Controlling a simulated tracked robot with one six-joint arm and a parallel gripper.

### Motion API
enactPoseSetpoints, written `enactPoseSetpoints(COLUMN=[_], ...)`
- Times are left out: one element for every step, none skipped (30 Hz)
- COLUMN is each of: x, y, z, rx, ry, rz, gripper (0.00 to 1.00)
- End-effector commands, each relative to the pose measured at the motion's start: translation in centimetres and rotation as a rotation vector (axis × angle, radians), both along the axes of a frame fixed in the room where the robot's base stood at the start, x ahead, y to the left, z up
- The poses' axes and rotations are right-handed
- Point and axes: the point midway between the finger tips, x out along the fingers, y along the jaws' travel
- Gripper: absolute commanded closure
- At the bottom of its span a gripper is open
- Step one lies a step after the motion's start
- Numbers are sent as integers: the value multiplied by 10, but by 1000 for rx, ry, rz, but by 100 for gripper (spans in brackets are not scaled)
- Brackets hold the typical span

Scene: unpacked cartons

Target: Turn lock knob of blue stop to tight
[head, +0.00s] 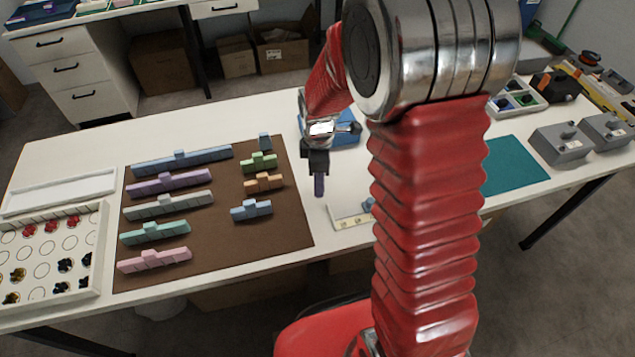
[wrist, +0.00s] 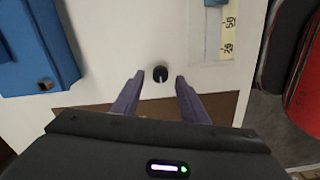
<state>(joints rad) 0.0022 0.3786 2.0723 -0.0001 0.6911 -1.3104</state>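My gripper (wrist: 160,78) is open and empty, its two purple fingers pointing down at the table. It also shows in the head view (head: 319,193), above the white table between the brown mat and a ruler fixture. A small round black knob (wrist: 160,74) with a pale mark shows between and just beyond the fingertips in the wrist view. The fingers do not appear to touch it. The pale ruler fixture (head: 350,221) bears a small blue piece (head: 368,205), perhaps the blue stop, partly hidden by my red arm. Its scale (wrist: 227,35) shows in the wrist view.
A blue box-like thing (wrist: 38,45) stands left of the knob in the wrist view. The brown mat (head: 225,235) holds several coloured stepped blocks. A white tray (head: 98,285) lies at left; a teal mat (head: 515,165) and grey boxes (head: 560,147) are at right.

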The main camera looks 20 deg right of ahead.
Motion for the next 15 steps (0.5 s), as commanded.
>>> enactPoseSetpoints(x=[0, 0, 0, 0, 0, 0, 0, 0, 0, 0, 0, 0, 0, 0, 0], y=[0, 0, 0, 0, 0, 0, 0, 0, 0, 0, 0, 0, 0, 0, 0], z=[-6, -8, -11, -13, -14, -16, -16, -16, -17, -17, -17, -16, -16, -16, -16], rx=[0, 0, 0, 0, 0, 0, 0, 0, 0, 0, 0, 0, 0, 0, 0], ry=[1, 1, 1, 1, 0, 0, 0, -1, -1, -1, -1, -1, -1, -1, -1], rz=[0, 0, 0, 0, 0, 0, 0, 0, 0, 0, 0, 0, 0, 0, 0], gripper=[60, 60, 60, 60, 60, 60, 60, 60, 60, 60, 60, 60, 60, 60, 62])
